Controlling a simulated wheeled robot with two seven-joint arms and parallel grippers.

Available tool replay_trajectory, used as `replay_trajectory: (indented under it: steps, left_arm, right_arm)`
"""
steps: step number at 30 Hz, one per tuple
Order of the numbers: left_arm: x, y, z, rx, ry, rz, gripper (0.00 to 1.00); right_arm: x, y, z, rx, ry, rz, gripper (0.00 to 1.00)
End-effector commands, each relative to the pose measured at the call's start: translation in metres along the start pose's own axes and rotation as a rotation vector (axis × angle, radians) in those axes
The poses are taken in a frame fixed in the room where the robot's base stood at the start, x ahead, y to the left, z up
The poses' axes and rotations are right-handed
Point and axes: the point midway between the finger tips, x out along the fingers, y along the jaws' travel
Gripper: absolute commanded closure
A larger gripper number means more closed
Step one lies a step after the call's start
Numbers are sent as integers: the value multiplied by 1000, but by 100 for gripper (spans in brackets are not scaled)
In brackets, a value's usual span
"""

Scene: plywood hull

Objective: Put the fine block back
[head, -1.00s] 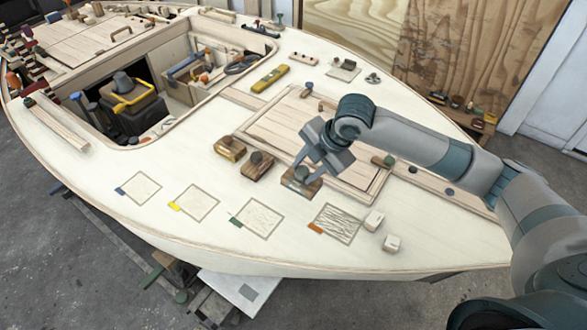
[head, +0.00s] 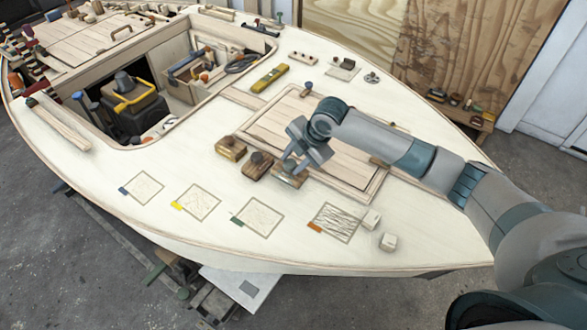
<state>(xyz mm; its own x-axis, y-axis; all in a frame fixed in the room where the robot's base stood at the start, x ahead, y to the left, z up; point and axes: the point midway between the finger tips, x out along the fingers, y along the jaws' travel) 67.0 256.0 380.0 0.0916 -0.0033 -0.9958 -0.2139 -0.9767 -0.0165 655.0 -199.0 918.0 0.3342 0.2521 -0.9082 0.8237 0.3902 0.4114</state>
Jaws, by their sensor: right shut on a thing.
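My right gripper (head: 298,158) reaches in from the right and is shut on a knobbed wooden block (head: 288,178) at the right end of a short row. It hides part of that block, and I cannot tell whether the block touches the deck. Beside it to the left sits a brown block (head: 257,167) with a dark knob. No label shows which one is the fine block. My left gripper is not in view.
Four marked squares lie on the pale deck, with blue, yellow (head: 198,202), green and orange (head: 336,222) tags. A raised hatch (head: 350,178) lies behind the gripper. A yellow tool (head: 270,78) lies farther back.

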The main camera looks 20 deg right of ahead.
Motion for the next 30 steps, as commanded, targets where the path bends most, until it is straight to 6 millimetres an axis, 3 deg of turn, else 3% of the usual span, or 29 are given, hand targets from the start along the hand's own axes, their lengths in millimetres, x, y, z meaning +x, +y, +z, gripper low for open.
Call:
replay_trajectory:
  steps: [10,23,24,26,30]
  left_arm:
    - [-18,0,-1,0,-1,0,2]
    - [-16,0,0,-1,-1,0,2]
    - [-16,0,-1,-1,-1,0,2]
    - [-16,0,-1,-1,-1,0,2]
    - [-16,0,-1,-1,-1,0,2]
  right_arm:
    - [31,-15,2,0,0,-1,100]
    - [37,-17,3,-1,-1,0,100]
    - [36,-17,3,-1,0,0,57]
    - [36,-18,3,0,0,-1,48]
    - [37,-19,3,0,0,-4,48]
